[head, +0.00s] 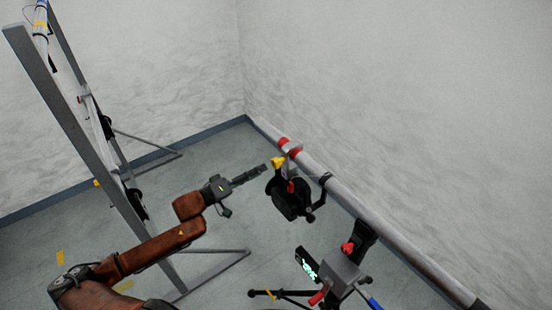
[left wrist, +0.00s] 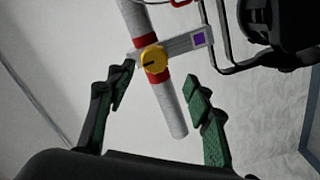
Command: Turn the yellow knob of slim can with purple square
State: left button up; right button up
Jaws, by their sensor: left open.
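The yellow knob (left wrist: 154,59) shows in the left wrist view on a grey clamp bracket, in front of a pale bar with red bands. A purple square (left wrist: 199,39) sits on the bracket's right part. The slim black can (left wrist: 275,20) is partly visible at the top right. In the head view, the yellow knob (head: 277,162) is above the black can (head: 289,198), which hangs from the bar. My left gripper (head: 264,168) is just left of the knob. In the left wrist view its green-padded fingers (left wrist: 160,92) are open and apart, with the knob beyond them, between their directions. My right gripper is not seen.
A long grey bar (head: 400,257) runs along the right wall. A second fixture with a grey box (head: 343,273) and red knobs stands at lower right. A metal frame (head: 75,130) stands at left. Floor between is mostly clear.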

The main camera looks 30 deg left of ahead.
aim_at(273, 164)
pick_arm(q)
jog(key=shift+w+d+r, duration=0.4)
jog(key=shift+d+r, duration=0.05)
jog(key=shift+d, duration=0.05)
jog(key=p+x, duration=0.1)
jog(key=x, duration=0.4)
jog(key=shift+w+d+p, duration=0.1)
jog(key=shift+w+p, duration=0.2)
jog(key=shift+w+d+f, duration=0.15)
jog(key=shift+w+d, duration=0.05)
jog(key=shift+w, duration=0.3)
jog(key=shift+c, duration=0.4)
jog(key=shift+c, duration=0.9)
jog(key=c, duration=0.9)
